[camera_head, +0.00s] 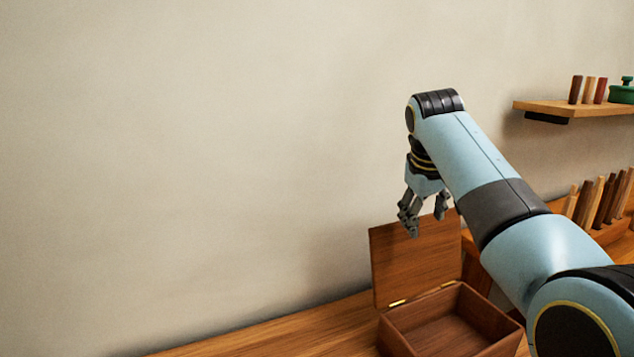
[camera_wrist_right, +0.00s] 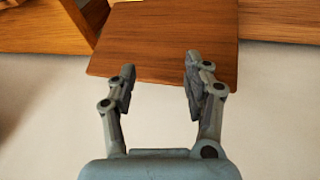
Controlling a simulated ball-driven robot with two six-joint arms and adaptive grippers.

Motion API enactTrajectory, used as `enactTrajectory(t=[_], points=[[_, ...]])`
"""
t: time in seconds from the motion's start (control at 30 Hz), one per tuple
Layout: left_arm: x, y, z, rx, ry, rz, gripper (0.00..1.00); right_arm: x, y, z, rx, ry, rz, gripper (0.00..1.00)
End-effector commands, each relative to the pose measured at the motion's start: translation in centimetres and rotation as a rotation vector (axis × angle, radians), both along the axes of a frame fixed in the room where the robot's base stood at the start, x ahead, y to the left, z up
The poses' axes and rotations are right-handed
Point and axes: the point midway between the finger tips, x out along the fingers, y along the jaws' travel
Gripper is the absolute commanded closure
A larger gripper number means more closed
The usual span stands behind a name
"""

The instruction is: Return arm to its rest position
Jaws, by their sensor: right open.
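My right arm (camera_head: 470,160) is light blue and black and reaches in from the lower right of the head view. Its gripper (camera_head: 424,218) points down, open and empty, in front of the raised lid of a wooden box. In the right wrist view, the gripper (camera_wrist_right: 160,88) shows two spread fingers with nothing between them. My left gripper is not in view.
A wooden box (camera_head: 393,340) stands open on the wooden table (camera_head: 270,335), its lid (camera_head: 390,262) raised; the lid also shows in the wrist view (camera_wrist_right: 160,40). A wall shelf (camera_head: 560,107) holds wooden pegs and a green pot (camera_head: 622,95). More pegs (camera_head: 600,200) stand at right.

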Motion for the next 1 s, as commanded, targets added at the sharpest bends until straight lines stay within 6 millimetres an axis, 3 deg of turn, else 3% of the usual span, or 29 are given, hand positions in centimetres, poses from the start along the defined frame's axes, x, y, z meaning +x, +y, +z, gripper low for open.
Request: enactTrajectory(t=[0.03, 0.2, 0.4, 0.5, 0.6, 0.8, 1.0], points=[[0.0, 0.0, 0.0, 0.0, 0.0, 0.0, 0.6, -2.1, -0.7, -2.5, 0.011, 0.009, -0.018, 0.49], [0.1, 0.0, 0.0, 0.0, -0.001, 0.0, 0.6, -10.2, -2.7, -8.5, 0.051, 0.007, -0.084, 0.49], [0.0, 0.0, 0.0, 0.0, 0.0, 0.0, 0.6, -21.1, -4.1, -12.3, 0.086, 0.004, -0.135, 0.49], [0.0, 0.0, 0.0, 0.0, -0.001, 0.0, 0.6, -26.2, -4.4, -12.7, 0.101, 0.003, -0.147, 0.49], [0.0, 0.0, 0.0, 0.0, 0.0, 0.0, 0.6, -30.0, -4.3, -12.5, 0.115, 0.003, -0.153, 0.49], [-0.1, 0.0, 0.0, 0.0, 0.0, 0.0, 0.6, -35.4, -4.0, -11.5, 0.138, 0.006, -0.154, 0.49], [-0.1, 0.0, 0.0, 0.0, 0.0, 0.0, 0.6, -39.6, -3.6, -10.2, 0.159, 0.012, -0.151, 0.49]])
